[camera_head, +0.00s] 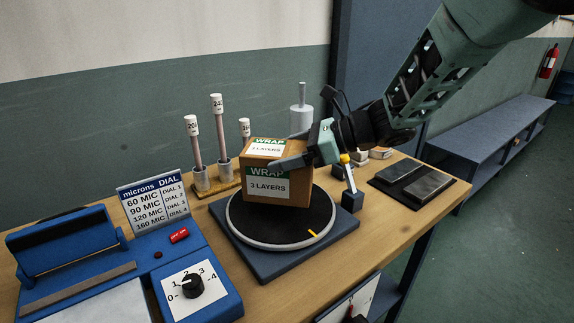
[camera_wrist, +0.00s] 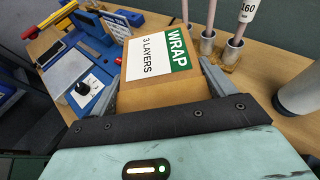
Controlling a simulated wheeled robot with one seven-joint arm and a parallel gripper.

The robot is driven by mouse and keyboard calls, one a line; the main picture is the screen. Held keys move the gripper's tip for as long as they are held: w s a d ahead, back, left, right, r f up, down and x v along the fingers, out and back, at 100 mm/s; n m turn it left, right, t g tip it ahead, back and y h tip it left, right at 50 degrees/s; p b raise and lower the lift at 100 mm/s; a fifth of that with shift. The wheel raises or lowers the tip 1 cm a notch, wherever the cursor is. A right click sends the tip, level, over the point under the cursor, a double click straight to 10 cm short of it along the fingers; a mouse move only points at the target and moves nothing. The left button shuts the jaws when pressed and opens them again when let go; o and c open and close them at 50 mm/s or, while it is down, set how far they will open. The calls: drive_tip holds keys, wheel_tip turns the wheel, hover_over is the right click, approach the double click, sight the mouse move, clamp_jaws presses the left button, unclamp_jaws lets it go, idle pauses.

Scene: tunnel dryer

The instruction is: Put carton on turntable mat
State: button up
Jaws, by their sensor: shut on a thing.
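A brown carton (camera_head: 300,192) with green-and-white "WRAP 3 LAYERS" labels is upright over the back part of the round black turntable mat (camera_head: 262,218). I cannot tell whether its underside touches the mat. My gripper (camera_head: 290,160) is shut on the carton, with a finger along its side near the top. In the wrist view the carton (camera_wrist: 155,92) sits between my two fingers, its label facing up at the camera. The mat has a pale rim and a yellow mark, and stands on a dark square base. The carton hides part of the mat.
A blue sealer with a dial (camera_head: 193,285) and a microns sign (camera_head: 153,203) stand at the left. Several capped rods (camera_head: 194,145) stand in holders behind the mat. A grey cylinder (camera_head: 301,115) is at the back. A dark tray (camera_head: 420,182) lies to the right.

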drive_tip(key=shift+f, duration=1.4)
drive_tip(key=shift+f, duration=0.15)
drive_tip(key=o, duration=1.5)
